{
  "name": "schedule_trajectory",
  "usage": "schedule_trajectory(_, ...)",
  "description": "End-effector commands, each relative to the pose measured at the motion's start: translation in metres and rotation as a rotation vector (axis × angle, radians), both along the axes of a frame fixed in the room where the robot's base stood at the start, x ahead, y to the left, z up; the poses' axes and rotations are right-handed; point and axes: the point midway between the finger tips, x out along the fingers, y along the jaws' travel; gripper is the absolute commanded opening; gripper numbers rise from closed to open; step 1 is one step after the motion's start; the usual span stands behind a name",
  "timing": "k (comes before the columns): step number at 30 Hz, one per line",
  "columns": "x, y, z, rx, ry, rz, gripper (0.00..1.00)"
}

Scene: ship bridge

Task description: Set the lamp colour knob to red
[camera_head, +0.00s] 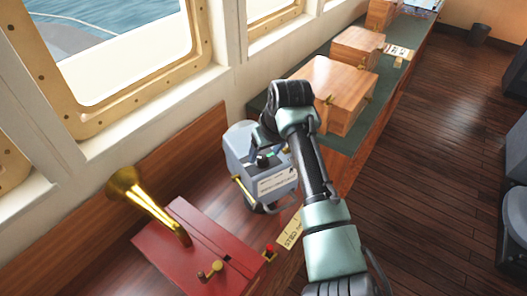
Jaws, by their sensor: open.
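A grey-blue box-shaped lamp housing (240,148) with a white label stands on the wooden counter below the window. A small dark and green part (265,160) shows on its top, just under my gripper; I cannot tell for certain that it is the colour knob, or which way it is set. My gripper (264,152) points down over the housing top, at or very near that part. Its jaws are open, but the fingertips are small and partly hidden by my wrist, so contact cannot be told.
A red box (185,262) with a brass horn (150,203) stands at front left. A small red-topped fitting (270,251) and a lettered card (291,232) lie beside it. Wooden boxes (322,85) stand on the green counter behind.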

Motion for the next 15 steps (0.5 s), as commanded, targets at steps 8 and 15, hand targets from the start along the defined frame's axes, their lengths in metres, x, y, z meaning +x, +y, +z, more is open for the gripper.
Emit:
schedule_trajectory(8,0.009,0.005,-0.023,0.001,0.000,0.000,0.67)
schedule_trajectory(15,0.010,0.005,-0.025,0.000,-0.001,0.000,0.67)
